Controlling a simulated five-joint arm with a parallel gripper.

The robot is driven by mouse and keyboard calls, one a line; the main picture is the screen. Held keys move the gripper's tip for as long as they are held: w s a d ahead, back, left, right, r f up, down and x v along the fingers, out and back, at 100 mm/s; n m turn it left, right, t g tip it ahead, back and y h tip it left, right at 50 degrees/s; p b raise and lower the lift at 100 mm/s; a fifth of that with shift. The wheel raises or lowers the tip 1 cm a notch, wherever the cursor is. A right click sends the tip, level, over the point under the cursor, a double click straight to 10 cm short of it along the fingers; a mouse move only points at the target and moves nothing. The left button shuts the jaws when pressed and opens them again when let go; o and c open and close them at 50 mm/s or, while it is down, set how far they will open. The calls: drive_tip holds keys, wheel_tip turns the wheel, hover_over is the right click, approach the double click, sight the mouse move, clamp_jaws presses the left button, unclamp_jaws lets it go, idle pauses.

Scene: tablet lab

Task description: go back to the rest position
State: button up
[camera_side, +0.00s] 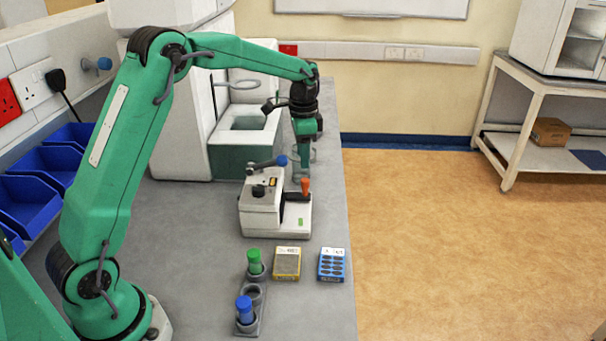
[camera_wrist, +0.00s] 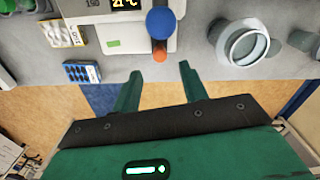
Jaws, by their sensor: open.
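My gripper (camera_side: 305,165) hangs at the far end of the outstretched arm, above the bench near its right edge, just behind a small white bench device (camera_side: 262,208). In the wrist view the two green fingers of my gripper (camera_wrist: 160,70) are spread apart with nothing between them. The device's blue ball (camera_wrist: 160,22) and orange knob (camera_wrist: 160,52) show just beyond the fingertips. In the side view, the fingertips are partly hard to make out against the things behind.
A clear round vessel (camera_wrist: 243,45) stands beside the device. A rack (camera_side: 255,295) with green-capped and blue-capped vials, a yellow box (camera_side: 287,262) and a blue box (camera_side: 331,264) lie in front. Blue bins (camera_side: 28,200) line the left wall. A large white machine (camera_side: 180,120) stands behind.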

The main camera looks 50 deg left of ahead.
drive_tip(key=shift+r, duration=0.35)
drive_tip(key=s+d+r+n+t, duration=0.1)
drive_tip(key=s+d+r+n, duration=0.1)
drive_tip(key=s+r, duration=0.4)
drive_tip(key=s+d+r+n+t, duration=0.1)
drive_tip(key=s+d+r+t, duration=0.15)
drive_tip(key=s+r, duration=0.4)
drive_tip(key=s+d+f+n+t, duration=0.1)
drive_tip(key=s+n, duration=0.1)
drive_tip(key=s, duration=0.7)
drive_tip(key=s+d+f+n+t, duration=0.1)
drive_tip(key=s+d+f, duration=0.1)
drive_tip(key=s, duration=0.6)
drive_tip(key=shift+s+d+f+n, duration=0.15)
drive_tip(key=shift+s+f+n, duration=0.05)
drive_tip(key=shift+s+n, duration=0.2)
